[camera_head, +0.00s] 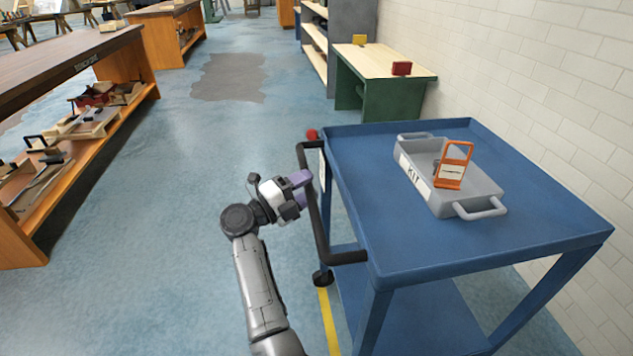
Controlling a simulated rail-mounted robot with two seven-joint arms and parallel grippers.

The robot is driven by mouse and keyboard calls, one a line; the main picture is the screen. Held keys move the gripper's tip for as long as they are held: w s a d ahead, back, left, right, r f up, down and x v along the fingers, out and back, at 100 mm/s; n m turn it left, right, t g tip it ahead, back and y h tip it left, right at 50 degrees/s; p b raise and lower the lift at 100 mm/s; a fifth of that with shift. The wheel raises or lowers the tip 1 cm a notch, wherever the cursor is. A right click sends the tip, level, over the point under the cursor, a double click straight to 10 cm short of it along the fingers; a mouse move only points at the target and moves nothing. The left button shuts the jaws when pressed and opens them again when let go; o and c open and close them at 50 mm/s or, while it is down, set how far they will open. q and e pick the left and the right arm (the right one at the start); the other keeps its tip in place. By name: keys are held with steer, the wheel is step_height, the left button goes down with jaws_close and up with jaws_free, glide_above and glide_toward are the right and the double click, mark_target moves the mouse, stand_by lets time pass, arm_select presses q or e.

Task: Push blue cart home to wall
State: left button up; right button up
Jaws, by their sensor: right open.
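The blue cart (385,235) stands at the right, its right side close to the white brick wall (560,80); any gap between them is hard to see. A black bar handle (313,205) runs along the cart's left end. My right gripper (304,188), with purple fingertips, is open at the handle's left side. I cannot tell whether it touches the bar. A grey tray (469,196) marked KIT lies on the cart top. An orange frame-like piece (453,165) stands in it. My left gripper is not in view.
A yellow floor line (328,322) runs beside the cart's left end. A green bench (392,98) with a pale top stands beyond the cart by the wall. A wooden workbench (75,52) stands at the left. The blue floor between is clear.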

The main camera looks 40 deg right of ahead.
steer(key=shift+d+r, duration=0.1)
steer(key=shift+d, duration=0.3)
steer(key=shift+s+a, duration=0.1)
steer(key=shift+c, duration=0.4)
jaws_close()
